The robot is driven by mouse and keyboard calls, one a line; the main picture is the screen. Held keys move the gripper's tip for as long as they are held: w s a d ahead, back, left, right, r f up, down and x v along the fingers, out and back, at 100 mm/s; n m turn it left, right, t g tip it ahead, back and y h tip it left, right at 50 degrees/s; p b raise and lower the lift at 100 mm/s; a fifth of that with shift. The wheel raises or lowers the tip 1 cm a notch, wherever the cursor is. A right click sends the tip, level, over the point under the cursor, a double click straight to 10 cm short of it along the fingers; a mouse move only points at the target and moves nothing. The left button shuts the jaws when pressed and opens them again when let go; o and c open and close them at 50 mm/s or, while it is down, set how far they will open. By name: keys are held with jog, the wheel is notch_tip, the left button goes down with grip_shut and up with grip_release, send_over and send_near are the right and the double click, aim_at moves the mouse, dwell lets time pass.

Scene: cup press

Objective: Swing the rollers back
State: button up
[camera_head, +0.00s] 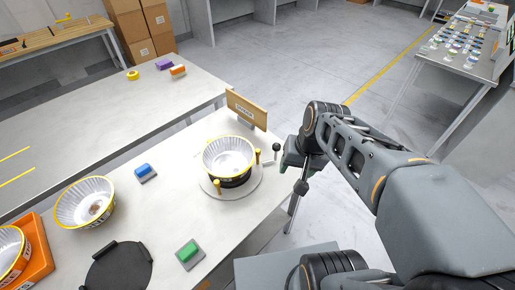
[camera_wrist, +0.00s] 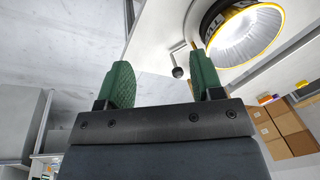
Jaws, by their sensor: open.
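A silver cup with a yellow rim (camera_head: 229,157) sits on a round grey fixture (camera_head: 245,190) near the right edge of the table. Yellow rollers stand around the cup, one at its front left (camera_head: 217,187) and one at its right (camera_head: 258,156). A lever with a black ball knob (camera_head: 276,147) stands at the fixture's right side. My gripper (camera_head: 288,157) is open and empty, just right of the knob. In the wrist view, the knob (camera_wrist: 178,72) appears between my green fingers (camera_wrist: 162,72), nearer the right one; contact cannot be told. The cup (camera_wrist: 245,35) shows at upper right.
A sign board (camera_head: 247,109) stands behind the fixture. A blue button (camera_head: 146,171) and a green button (camera_head: 189,251) are on the table. Another cup (camera_head: 85,204), a black disc (camera_head: 118,269) and an orange crate (camera_head: 40,251) lie to the left. Floor is clear behind my arm.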

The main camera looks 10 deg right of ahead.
jog(key=w+d+f+m+y+b, duration=0.4)
jog(key=w+f+m+y, duration=0.1)
jog(key=w, duration=0.1)
jog(key=w+d+f+m+t+y+b, duration=0.1)
jog(key=w+d+f+m+y+b, duration=0.3)
jog(key=w+f+m+y, duration=0.1)
jog(key=w+d+f+m+t+y+b, duration=0.1)
jog(key=w+d+f+m+y+b, duration=0.3)
jog(key=w, duration=0.4)
notch_tip(320, 180, down, 2)
jog(key=shift+f+m+y, duration=0.15)
jog(key=shift+m+y, duration=0.55)
jog(key=shift+y, duration=0.2)
jog(key=x, duration=1.3)
jog(key=shift+a+b, duration=0.15)
jog(key=shift+b, duration=0.25)
jog(key=shift+c, duration=0.2)
jog(key=shift+w, duration=0.1)
grip_shut()
